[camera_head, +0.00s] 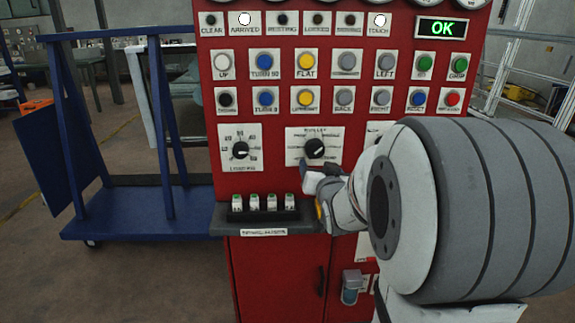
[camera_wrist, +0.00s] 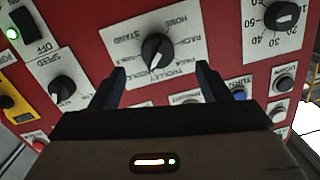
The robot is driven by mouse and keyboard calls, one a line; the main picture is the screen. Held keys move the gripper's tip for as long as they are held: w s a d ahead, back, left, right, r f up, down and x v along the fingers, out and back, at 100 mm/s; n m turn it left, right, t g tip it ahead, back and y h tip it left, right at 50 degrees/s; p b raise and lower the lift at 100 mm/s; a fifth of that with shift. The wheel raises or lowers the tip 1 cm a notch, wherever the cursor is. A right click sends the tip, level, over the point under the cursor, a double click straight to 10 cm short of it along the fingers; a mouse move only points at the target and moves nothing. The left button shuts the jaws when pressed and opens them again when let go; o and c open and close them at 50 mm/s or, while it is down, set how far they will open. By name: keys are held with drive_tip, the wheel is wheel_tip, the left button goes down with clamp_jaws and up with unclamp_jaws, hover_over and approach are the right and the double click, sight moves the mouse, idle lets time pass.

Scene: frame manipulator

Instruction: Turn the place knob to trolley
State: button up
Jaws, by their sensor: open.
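The place knob (camera_head: 315,148) is a round black knob on a white label plate in the middle of the red control panel. In the wrist view the same knob (camera_wrist: 156,49) shows from close up, with words such as HOME, RACK, TROLLEY and STAND around it. Its white pointer mark faces the lower side of the plate there, near the TROLLEY wording; I cannot tell the exact setting. My gripper (camera_wrist: 158,80) is open, its two dark fingers apart and empty, with the knob between and beyond their tips. In the head view my gripper (camera_head: 318,184) is just below the knob.
A second dial (camera_head: 240,150) is left of the knob; a speed knob (camera_wrist: 62,90) shows in the wrist view. A green OK display (camera_head: 442,28) is lit. A blue trolley (camera_head: 140,215) stands left.

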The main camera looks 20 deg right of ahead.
sight(317, 154)
drive_tip(key=shift+t, duration=0.4)
drive_tip(key=x, duration=0.8)
drive_tip(key=shift+w+d, duration=0.15)
drive_tip(key=shift+d, duration=0.3)
drive_tip(key=shift+c, duration=0.4)
drive_tip(key=c, duration=0.9)
drive_tip(key=shift+d+r, duration=0.1)
drive_tip(key=shift+d, duration=0.05)
drive_tip(key=shift+b, duration=0.35)
